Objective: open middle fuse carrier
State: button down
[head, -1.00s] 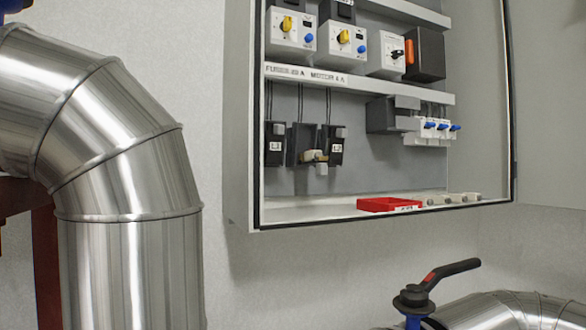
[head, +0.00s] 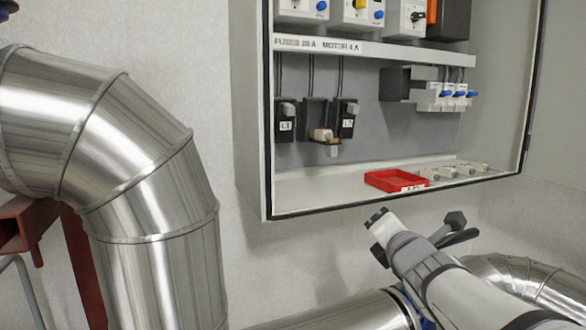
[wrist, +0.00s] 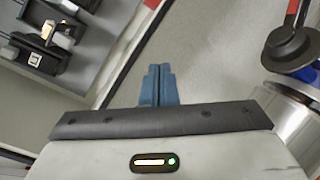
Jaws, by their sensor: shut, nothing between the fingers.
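Black fuse carriers hang in a row in the open cabinet. The left one is marked L1 (head: 286,125) and the right one L3 (head: 347,122); both look upright. Between them, the middle fuse carrier (head: 321,140) appears tipped forward and down, with a cream fuse (head: 322,134) showing in it. The carriers also show, rotated, at the upper left of the wrist view, with a cream piece (wrist: 47,29) among them. My gripper (head: 375,216) is below the cabinet's front edge, right of and lower than the carriers, touching nothing. Its blue fingers (wrist: 157,85) are together and empty.
A red tray (head: 396,181) and several fuses (head: 459,170) lie on the cabinet floor. Blue-knobbed breakers (head: 446,94) sit right of the carriers. A large metal pipe (head: 150,230) stands left. A valve handle (wrist: 295,40) is at the right of the wrist view.

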aim_at(324, 143)
jog(key=a+r+n+t+y, duration=0.2)
jog(key=a+r+n+y, duration=0.35)
jog(key=n, duration=0.75)
jog(key=shift+y, duration=0.65)
jog(key=p+x, duration=0.1)
jog(key=x, duration=0.2)
jog(key=d+r+p+x, duration=0.1)
jog(key=x, duration=0.2)
jog(key=p+x, duration=0.1)
jog(key=x, duration=0.2)
jog(key=shift+d+r, duration=0.2)
jog(key=shift+r, duration=0.05)
